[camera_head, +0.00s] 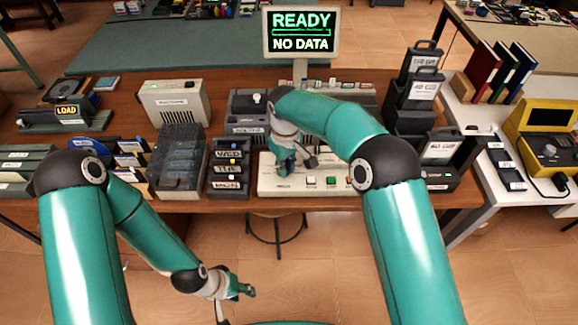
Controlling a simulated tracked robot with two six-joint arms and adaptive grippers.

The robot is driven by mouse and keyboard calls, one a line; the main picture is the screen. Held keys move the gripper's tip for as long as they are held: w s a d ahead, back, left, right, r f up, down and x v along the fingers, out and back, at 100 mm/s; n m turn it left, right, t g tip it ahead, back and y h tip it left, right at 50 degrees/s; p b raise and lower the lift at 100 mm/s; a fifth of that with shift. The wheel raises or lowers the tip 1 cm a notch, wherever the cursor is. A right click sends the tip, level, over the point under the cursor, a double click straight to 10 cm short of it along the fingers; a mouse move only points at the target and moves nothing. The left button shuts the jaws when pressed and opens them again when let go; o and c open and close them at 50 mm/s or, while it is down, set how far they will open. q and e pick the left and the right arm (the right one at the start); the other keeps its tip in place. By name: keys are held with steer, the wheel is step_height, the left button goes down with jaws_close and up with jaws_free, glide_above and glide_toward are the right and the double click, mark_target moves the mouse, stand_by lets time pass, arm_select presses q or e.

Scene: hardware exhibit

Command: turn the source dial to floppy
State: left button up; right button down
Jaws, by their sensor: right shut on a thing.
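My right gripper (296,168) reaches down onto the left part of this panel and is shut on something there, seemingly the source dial. The dial itself is hidden behind the gripper, so its pointer and setting cannot be read.
Left of the panel stand a drive stack (229,169) labelled WED, TUE and MON and a grey disk box (180,163). Dark boxes (412,105) stand on the right. A stool (278,228) stands below the desk's front edge.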

steer(key=n, duration=0.3)
steer(key=shift+w+d, duration=0.15)
steer(key=shift+d, duration=0.05)
steer(key=shift+n, duration=0.4)
steer(key=c, duration=1.1)
jaws_free()
steer(key=shift+c, duration=0.2)
steer(key=shift+r, duration=0.15)
step_height(320, 180, up, 12)
